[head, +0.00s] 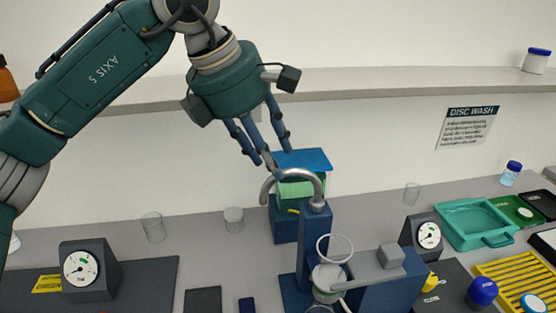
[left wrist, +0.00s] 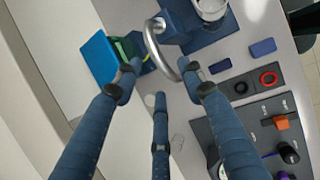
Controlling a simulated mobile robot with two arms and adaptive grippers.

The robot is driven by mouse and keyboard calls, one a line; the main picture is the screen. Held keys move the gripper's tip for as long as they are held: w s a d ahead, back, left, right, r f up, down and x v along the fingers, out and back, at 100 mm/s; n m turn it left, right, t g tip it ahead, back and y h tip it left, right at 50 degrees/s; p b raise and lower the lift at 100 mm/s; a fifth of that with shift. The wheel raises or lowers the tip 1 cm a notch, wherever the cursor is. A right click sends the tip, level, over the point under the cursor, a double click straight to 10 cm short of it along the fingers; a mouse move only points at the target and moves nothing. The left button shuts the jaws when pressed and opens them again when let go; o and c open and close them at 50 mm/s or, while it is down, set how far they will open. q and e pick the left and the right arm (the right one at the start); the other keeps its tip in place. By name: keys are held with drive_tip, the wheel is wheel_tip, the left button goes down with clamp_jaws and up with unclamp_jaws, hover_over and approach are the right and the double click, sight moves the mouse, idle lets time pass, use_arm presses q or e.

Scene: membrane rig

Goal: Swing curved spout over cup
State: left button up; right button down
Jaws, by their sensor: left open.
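The curved spout (head: 293,174) is a grey metal hook-shaped tube on top of a blue post (head: 313,235). Its free end points down to the left. My left gripper (head: 264,160) is open just above and behind the bend of the spout. In the left wrist view the spout (left wrist: 158,52) shows between the spread blue fingers of my left gripper (left wrist: 160,80); I cannot tell whether any finger touches it. A clear round vessel (head: 335,248) is on the rig to the right of the post; I cannot tell whether it is the cup. My right gripper is not in view.
A blue box with green contents (head: 300,190) and a raised lid stands behind the spout. Gauges (head: 81,268), a teal tray (head: 475,224) and a yellow rack (head: 515,280) stand around. A shelf (head: 380,82) runs behind.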

use_arm(q)
drive_tip(key=x, duration=0.3)
drive_tip(key=shift+w+p, duration=0.2)
drive_tip(key=shift+p, duration=0.1)
drive_tip(key=shift+d+f, duration=0.2)
drive_tip(key=shift+f, duration=0.35)
drive_tip(key=shift+w, duration=0.1)
clamp_jaws()
